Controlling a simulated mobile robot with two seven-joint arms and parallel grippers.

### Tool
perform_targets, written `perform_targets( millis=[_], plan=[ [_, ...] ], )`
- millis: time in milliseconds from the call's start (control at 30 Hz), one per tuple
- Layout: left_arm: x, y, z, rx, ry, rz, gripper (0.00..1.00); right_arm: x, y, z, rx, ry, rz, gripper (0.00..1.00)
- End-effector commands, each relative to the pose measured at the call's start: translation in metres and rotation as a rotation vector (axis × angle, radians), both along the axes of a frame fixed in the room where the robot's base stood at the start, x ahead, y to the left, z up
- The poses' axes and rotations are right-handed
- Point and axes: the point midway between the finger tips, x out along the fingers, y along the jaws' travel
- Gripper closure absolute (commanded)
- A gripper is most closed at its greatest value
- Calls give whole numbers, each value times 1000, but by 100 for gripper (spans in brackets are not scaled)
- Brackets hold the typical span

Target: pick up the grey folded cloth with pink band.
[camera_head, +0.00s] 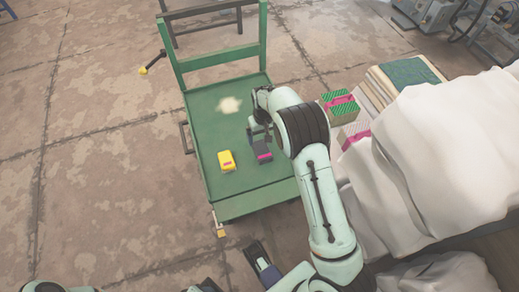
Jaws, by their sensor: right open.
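The grey folded cloth with a pink band (263,153) lies on the green cart (201,112), right of the cart's middle. My right gripper (262,134) is open and sits just over the far end of the cloth, pointing down. My right arm hides part of the cloth's surroundings, and I cannot tell whether the fingers touch the cloth.
A yellow block with a pink label (226,161) lies left of the cloth on the cart. A pale patch (229,104) is on the cart's far part. Banded bundles (341,103) and large white sacks (440,140) stand at the right.

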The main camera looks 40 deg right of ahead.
Motion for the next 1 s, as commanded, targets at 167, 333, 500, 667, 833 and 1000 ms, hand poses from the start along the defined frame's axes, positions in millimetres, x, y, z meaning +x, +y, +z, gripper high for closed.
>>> perform_targets(
  millis=[167,333,500,667,833,1000],
  plan=[
    [2,0,-6,2,-7,2,57,-2,0,-39,1,5,0,4],
    [6,1,-9,5,-18,6,57,-1,0,-56,0,3,0,4],
    [8,2,-11,7,-23,7,57,-3,0,-64,1,3,0,4],
    [14,5,-17,15,-39,14,57,-8,1,-86,1,6,0,4],
    [22,8,-23,25,-61,23,57,-8,2,-109,0,2,1,4],
    [23,9,-23,27,-65,24,57,-7,2,-110,0,0,1,4]
  ],
)
